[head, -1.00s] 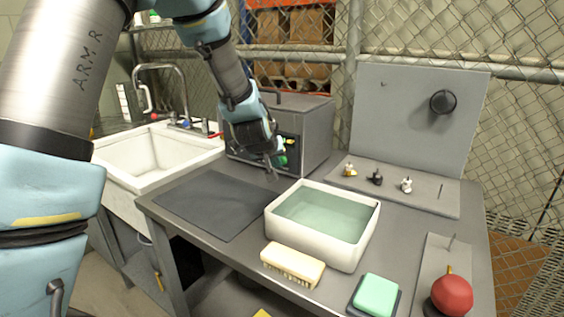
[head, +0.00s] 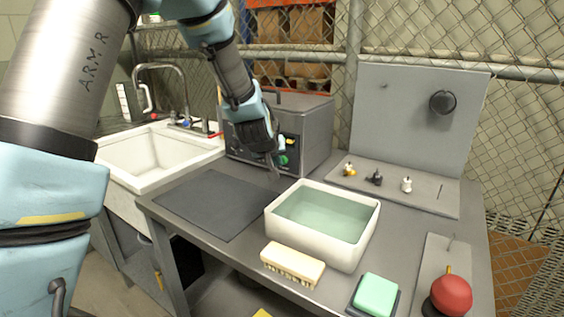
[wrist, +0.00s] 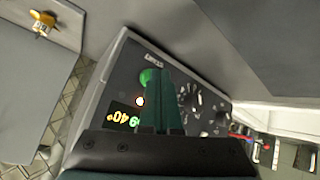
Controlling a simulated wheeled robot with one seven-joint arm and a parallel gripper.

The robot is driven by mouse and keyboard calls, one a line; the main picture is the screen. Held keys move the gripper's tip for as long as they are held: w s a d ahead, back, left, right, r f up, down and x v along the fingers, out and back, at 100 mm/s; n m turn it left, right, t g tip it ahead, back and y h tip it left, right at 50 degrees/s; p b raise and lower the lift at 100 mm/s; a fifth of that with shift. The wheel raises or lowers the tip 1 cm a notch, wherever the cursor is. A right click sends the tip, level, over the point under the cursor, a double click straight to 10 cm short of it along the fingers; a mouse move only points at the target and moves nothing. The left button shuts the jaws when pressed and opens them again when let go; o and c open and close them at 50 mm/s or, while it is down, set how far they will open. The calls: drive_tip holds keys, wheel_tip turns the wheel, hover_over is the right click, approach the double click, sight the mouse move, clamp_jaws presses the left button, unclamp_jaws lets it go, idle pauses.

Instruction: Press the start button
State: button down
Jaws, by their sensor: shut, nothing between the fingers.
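A grey box-shaped machine (head: 312,125) with a carrying handle stands at the back of the table. Its dark front panel carries a round green button (head: 283,160), which also shows in the wrist view (wrist: 147,76). In the wrist view a small lit dot, a display (wrist: 122,116) with glowing digits and dark knobs (wrist: 190,95) are beside it. My gripper (head: 274,170) is shut and empty in front of the panel. In the wrist view its fingertips (wrist: 163,70) appear just beside the green button and cover part of the panel. I cannot tell whether they touch it.
A white tub (head: 322,257) of greenish liquid stands in front of the machine, close to my gripper's right. A dark mat (head: 210,204) lies to the left, beside a white sink (head: 150,152). A brush (head: 292,264), a green block (head: 376,294) and a red bulb (head: 452,295) are at the front.

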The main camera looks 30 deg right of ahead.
idle(0.5)
drive_tip(key=shift+s+a+b, duration=0.4)
drive_tip(key=shift+a, duration=0.3)
drive_tip(key=shift+s+a+b, duration=0.4)
drive_tip(key=shift+a, duration=0.35)
drive_tip(key=shift+s+a+b, duration=0.35)
drive_tip(key=shift+s+a, duration=0.1)
drive_tip(key=shift+a, duration=0.25)
drive_tip(key=shift+s+a+b, duration=0.4)
drive_tip(key=shift+a, duration=0.35)
